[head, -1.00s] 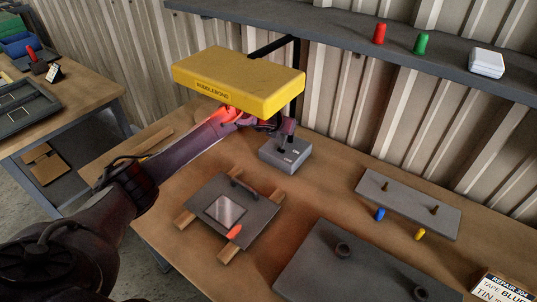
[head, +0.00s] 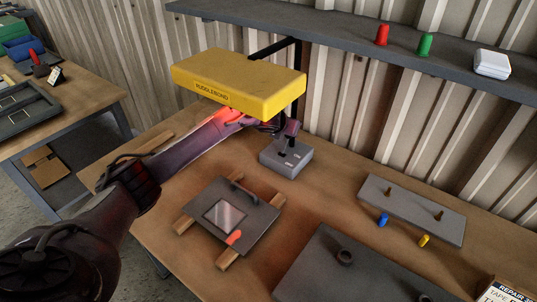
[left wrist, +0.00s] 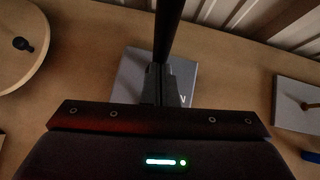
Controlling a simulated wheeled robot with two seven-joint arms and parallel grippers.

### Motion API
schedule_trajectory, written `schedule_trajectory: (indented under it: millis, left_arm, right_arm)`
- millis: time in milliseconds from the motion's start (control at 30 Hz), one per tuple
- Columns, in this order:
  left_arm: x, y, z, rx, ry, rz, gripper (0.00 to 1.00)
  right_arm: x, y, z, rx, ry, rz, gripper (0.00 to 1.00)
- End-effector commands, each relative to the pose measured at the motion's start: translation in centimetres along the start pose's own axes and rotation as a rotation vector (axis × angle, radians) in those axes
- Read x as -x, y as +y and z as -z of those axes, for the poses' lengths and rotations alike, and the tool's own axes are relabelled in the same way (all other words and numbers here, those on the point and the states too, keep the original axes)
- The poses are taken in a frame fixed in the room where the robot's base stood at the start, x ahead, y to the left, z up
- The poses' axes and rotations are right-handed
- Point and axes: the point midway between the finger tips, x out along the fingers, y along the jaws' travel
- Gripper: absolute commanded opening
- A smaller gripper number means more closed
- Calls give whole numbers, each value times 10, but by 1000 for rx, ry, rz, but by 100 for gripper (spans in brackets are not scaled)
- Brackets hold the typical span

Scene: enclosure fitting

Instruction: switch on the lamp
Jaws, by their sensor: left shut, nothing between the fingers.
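A wide yellow hood (head: 238,82) marked RUDDLEBOND, apparently the lamp's head, hangs from a dark arm above the bench. Below it stands a grey box (head: 287,160) with small pale marks on its top; it also shows in the left wrist view (left wrist: 128,75). A dark post (left wrist: 169,25) rises by the box there. My left gripper (head: 283,153) reaches under the hood and is shut and empty, its tips over the box top. I cannot tell whether they touch it. The fingers hide part of the box. My right gripper is out of view.
A dark plate with a pale window (head: 262,215) lies on wooden strips in front. A grey plate with pegs (head: 408,207) and a large dark panel (head: 325,265) lie to the right. A shelf (head: 340,32) runs along the wall behind.

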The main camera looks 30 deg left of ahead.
Motion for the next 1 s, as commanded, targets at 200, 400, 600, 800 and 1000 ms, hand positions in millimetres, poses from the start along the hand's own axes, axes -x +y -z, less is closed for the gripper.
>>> schedule_trajectory:
  millis: [200,400,600,800,1000]
  left_arm:
    - [19,2,12,-4,-2,-2,0]
    - [46,2,36,-6,-3,-3,0]
    - [73,2,61,-4,-2,-3,0]
    - [92,2,76,-2,-3,-2,0]
    - [99,2,81,-1,-2,-2,0]
  right_arm:
    - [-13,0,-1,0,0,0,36]
    - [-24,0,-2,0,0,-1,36]
    - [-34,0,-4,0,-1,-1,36]
    - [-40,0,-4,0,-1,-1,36]
    - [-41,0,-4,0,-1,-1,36]
